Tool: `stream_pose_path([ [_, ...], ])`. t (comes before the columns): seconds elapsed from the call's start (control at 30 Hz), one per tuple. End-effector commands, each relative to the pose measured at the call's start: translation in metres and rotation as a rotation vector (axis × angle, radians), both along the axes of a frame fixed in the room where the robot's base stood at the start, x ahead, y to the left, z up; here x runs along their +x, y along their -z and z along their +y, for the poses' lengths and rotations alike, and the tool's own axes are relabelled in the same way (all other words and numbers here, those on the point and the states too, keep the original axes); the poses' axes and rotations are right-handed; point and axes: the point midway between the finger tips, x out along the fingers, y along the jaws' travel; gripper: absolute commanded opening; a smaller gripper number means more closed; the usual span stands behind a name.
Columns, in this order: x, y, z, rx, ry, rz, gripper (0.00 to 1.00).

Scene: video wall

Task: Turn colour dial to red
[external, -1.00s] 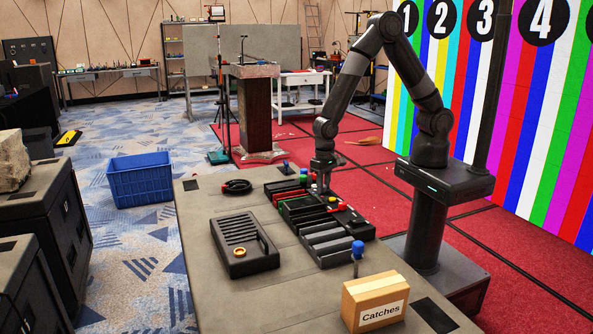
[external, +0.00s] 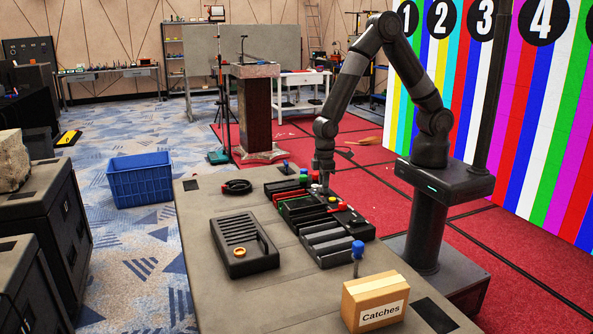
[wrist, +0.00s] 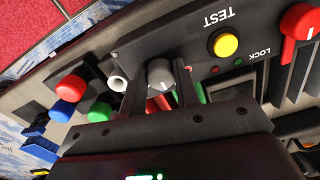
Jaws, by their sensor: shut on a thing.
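A grey round dial with a white pointer line (wrist: 161,72) sits on a black panel (wrist: 208,65) in the wrist view. My gripper (wrist: 160,84) has one finger on each side of the dial and is shut on it. The white line points towards my gripper's body. Small red and green marks show close to the dial, partly hidden by the fingers. In the external view my gripper (external: 323,186) points down at the far part of the black panels (external: 300,207); the dial is too small to make out there.
A yellow TEST button (wrist: 226,44), a red lever (wrist: 299,21) beside LOCK, and a white cylinder (wrist: 118,83) are near the dial. Red, blue and green knobs stand at left. A slotted black tray (external: 244,245) and a Catches box (external: 376,301) are on the table.

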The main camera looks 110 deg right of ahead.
Motion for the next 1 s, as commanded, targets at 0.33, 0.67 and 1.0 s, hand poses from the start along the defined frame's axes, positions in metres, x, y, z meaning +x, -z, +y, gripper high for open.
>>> stream_pose_path([
  [0.33,0.0005,-0.0004,-0.0013,0.000,-0.327,-0.001,0.06],
  [0.67,0.0007,-0.0004,-0.0016,0.001,-0.636,-0.001,0.06],
  [1.0,0.0010,-0.0002,-0.0023,0.000,-0.887,0.000,0.06],
])
